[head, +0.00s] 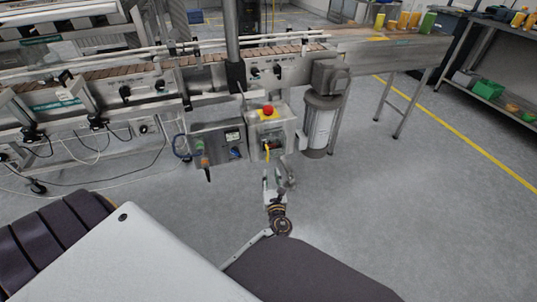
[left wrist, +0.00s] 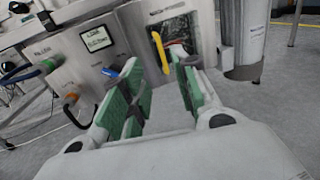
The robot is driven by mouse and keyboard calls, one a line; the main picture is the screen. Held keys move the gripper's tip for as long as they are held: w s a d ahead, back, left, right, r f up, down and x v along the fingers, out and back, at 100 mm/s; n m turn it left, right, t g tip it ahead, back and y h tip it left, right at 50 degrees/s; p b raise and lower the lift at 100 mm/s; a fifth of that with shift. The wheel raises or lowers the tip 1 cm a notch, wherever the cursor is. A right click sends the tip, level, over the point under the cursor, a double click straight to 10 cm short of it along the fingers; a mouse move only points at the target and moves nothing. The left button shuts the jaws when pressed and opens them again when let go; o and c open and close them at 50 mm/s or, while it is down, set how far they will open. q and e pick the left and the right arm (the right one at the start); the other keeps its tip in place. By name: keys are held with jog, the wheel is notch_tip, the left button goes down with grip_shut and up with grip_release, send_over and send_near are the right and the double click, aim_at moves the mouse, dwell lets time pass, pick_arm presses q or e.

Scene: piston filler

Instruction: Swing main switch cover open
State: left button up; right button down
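A grey switch box (head: 286,128) with a red button (head: 268,110) on a yellow base stands below the conveyor in the head view. Its front has a dark window-like panel (head: 272,148), which also shows in the left wrist view (left wrist: 178,28). A yellow strip (left wrist: 146,66) hangs at the panel's lower left; I cannot tell whether it is part of the cover. My left gripper (head: 277,178) is just below and in front of the box. In the left wrist view its green-padded fingers (left wrist: 155,90) are apart with nothing clearly held. My right gripper is not in view.
A control box (head: 218,143) with a small display and knobs is left of the switch box. A grey cylinder (head: 319,124) stands close on the right. The conveyor (head: 200,75) runs above. The floor (head: 400,210) to the right is clear.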

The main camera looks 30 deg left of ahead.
aim_at(274, 148)
pick_arm(q)
jog(key=shift+w+a, duration=0.1)
jog(key=shift+w, duration=0.05)
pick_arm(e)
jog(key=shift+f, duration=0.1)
